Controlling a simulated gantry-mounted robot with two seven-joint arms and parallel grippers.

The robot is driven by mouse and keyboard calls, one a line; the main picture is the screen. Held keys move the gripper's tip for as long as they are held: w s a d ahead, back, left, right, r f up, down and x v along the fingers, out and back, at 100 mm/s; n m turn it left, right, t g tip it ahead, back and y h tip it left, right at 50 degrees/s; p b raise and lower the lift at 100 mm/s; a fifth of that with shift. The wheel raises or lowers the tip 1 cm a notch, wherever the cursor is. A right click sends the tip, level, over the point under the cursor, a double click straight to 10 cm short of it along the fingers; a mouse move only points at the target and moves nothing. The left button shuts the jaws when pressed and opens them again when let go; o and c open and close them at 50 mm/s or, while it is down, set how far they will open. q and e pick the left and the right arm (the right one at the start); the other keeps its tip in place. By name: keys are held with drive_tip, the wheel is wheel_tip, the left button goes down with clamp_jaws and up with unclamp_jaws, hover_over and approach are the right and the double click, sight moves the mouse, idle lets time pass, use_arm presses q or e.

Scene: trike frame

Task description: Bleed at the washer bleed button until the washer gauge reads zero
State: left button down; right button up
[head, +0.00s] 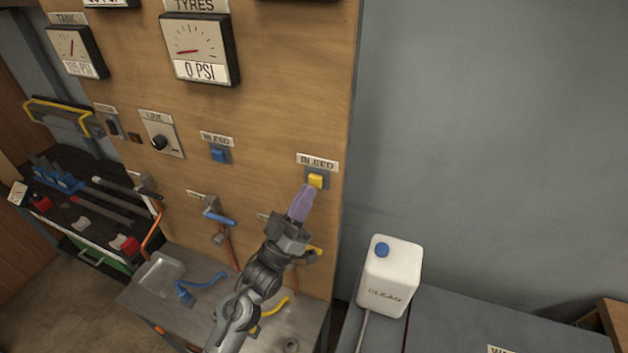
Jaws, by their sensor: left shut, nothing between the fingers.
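A yellow bleed button (316,180) sits on a small plate under a BLEED label, near the right edge of the wooden panel. A blue bleed button (218,155) sits further left under its own BLEED label. No label in view names either one as the washer's. My left gripper (307,190) is shut and empty, its tips at the lower left of the yellow button. I cannot tell whether they touch it. A gauge labelled TYRES (196,50) reads 0 PSI. No gauge marked washer is readable in view. My right gripper is not in view.
A TANK gauge (75,50) and a LINE knob (160,140) are on the panel (270,90). Blue and yellow hose fittings lie near the grey bench (215,315) below. A white jug (390,275) with a blue cap stands right of the panel.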

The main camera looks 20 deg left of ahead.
use_arm(q)
drive_tip(key=shift+s, duration=0.15)
drive_tip(key=s+p, duration=0.2)
drive_tip(key=s, duration=0.3)
drive_tip(key=shift+a, duration=0.15)
idle(0.5)
drive_tip(key=shift+h, duration=0.3)
